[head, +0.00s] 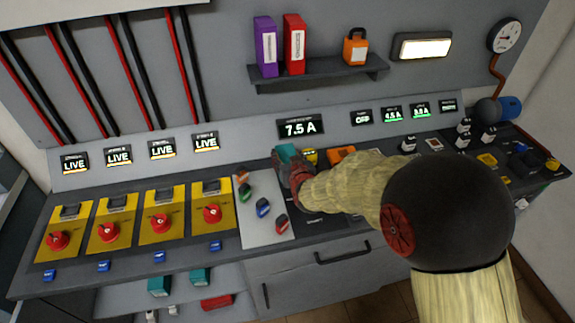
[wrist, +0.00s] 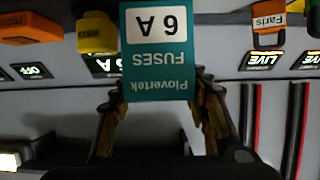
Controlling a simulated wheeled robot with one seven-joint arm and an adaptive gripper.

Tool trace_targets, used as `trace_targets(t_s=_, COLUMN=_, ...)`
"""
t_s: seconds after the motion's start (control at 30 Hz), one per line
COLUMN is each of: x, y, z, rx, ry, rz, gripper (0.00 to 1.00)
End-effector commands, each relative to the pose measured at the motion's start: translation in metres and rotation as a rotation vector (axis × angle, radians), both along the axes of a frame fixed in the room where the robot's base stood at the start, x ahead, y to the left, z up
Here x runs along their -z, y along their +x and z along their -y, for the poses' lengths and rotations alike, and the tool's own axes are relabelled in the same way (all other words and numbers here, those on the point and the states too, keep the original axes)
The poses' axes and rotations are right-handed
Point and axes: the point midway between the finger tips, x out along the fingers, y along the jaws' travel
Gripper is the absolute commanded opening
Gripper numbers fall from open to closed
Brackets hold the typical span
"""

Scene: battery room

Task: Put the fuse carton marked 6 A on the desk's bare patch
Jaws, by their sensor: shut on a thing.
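The teal fuse carton marked 6 A (wrist: 158,55) is between the fingers of my gripper (wrist: 160,100), its label upside down in the wrist view. In the head view the carton (head: 287,152) shows at the tip of my gripper (head: 290,168), over the back middle of the desk (head: 310,228). My gripper is shut on it. My forearm hides part of the desk to the right. A dark stretch of desktop shows beside the pale panel; I cannot tell how far it is bare.
A pale panel (head: 257,232) with several coloured pieces lies left of my gripper. A yellow thing (head: 310,156) and an orange thing (head: 342,154) stand close right of the carton. Yellow switch plates (head: 160,206) fill the left. Teal boxes (head: 159,286) sit on the lower shelf.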

Motion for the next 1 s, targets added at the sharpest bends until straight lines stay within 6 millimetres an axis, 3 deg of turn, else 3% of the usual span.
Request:
trace_targets(t_s=0.23, x=0.033, y=0.005, z=0.002, rx=0.001, ry=0.0, rz=0.001, gripper=0.04)
trace_targets(t_s=0.67, x=0.039, y=0.005, z=0.002, rx=0.0, ry=0.001, rz=0.003, gripper=0.04)
trace_targets(t_s=0.7, x=0.04, y=0.004, z=0.002, rx=0.0, ry=0.0, rz=-0.001, gripper=0.49)
trace_targets(t_s=1.0, x=0.039, y=0.004, z=0.002, rx=0.0, ry=0.0, rz=-0.001, gripper=0.65)
